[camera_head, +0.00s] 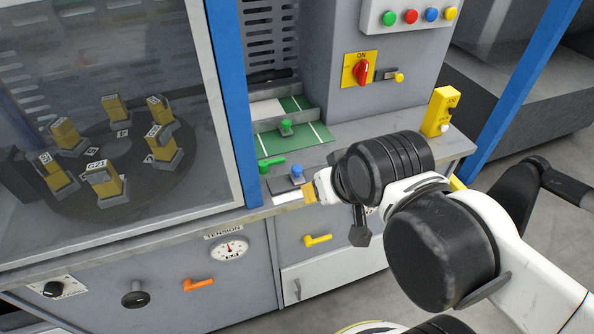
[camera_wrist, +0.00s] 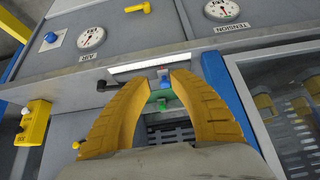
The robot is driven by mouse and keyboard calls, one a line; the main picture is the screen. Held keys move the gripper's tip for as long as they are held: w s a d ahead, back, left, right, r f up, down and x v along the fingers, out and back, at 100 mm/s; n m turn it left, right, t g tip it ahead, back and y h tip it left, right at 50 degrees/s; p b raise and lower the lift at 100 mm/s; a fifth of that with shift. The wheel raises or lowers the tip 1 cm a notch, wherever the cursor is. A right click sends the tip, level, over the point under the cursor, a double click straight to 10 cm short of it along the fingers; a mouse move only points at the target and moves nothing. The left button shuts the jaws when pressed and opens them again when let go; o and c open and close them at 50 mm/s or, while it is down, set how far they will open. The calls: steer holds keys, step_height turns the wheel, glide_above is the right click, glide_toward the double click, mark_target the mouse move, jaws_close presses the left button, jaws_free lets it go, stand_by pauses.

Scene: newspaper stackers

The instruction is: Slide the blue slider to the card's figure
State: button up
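The blue slider (camera_head: 297,172) stands on a grey plate on the bench, just behind a white strip (camera_head: 288,197) at the front edge. In the wrist view the blue slider (camera_wrist: 165,81) shows between my two yellow fingers, near their tips. My gripper (camera_head: 309,192) is just to the right and front of the slider. In the wrist view my gripper (camera_wrist: 158,76) has its fingers apart and nothing clearly held. Whether a finger touches the slider I cannot tell. No card with a readable figure can be made out.
A blue post (camera_head: 234,100) and glass enclosure stand left. A yellow lever (camera_head: 318,240) and tension dial (camera_head: 230,248) are on the front below.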

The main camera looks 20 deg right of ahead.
steer(key=shift+o, duration=1.3)
steer(key=w+r+m+g+p, duration=0.2)
steer(key=w+r+m+p, duration=0.1)
steer(key=w+r+p, duration=0.2)
steer(key=m+g+p, duration=0.5)
steer(key=m+p, duration=0.1)
steer(key=p, duration=0.1)
glide_above(297, 167)
steer(key=f, duration=0.2)
step_height(297, 167, down, 10)
steer(key=b, duration=0.3)
steer(key=shift+f, duration=0.1)
